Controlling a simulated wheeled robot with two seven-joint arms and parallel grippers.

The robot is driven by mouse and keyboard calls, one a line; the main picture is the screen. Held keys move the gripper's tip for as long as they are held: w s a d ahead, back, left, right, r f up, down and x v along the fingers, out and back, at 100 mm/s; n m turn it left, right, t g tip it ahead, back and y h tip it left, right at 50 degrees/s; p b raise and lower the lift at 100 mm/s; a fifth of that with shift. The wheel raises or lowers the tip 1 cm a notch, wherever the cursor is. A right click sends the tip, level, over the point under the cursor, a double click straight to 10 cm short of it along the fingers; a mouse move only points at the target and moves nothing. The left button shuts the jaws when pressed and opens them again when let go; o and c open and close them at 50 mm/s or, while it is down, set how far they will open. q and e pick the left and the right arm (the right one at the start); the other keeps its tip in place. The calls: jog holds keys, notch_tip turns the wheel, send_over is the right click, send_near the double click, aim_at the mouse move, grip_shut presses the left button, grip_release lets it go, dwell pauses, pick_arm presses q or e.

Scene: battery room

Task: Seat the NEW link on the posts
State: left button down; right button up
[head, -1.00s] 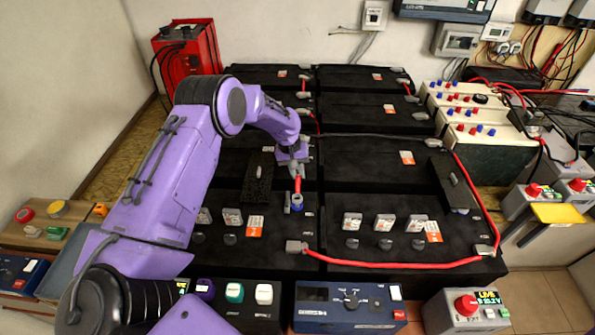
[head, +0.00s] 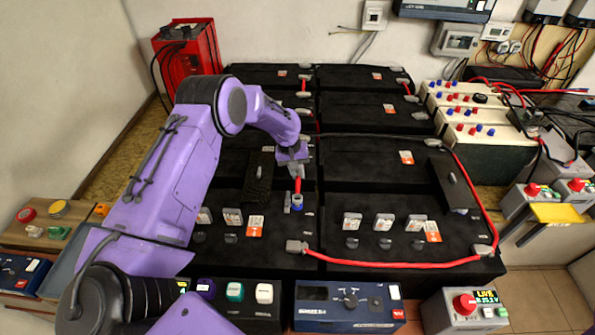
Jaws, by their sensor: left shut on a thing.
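My left gripper (head: 297,172) is over the gap between the two near rows of black batteries, left of centre. It is shut on a short red link (head: 298,186), which runs toward the viewer from under the jaws. The link's near end is by a blue-ringed post (head: 297,207) with a grey piece beside it. I cannot tell whether the link touches the post. The link's far end and the far post are hidden by the gripper. My right gripper is not in view.
A red cable (head: 400,265) loops from a grey terminal (head: 296,247) along the near right battery (head: 340,195). Dark covers lie on the batteries at left (head: 258,180) and right (head: 453,185). Short red links (head: 304,86) join the far batteries. A blue meter box (head: 325,317) stands in front.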

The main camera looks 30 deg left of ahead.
pick_arm(q)
jog(key=shift+f+b, duration=0.65)
jog(key=shift+f, duration=0.55)
dwell(1.2)
jog(key=c, duration=0.6)
grip_release()
jog(key=shift+r+p, duration=3.45)
jog(key=shift+r, duration=0.6)
jog(key=shift+f, duration=0.1)
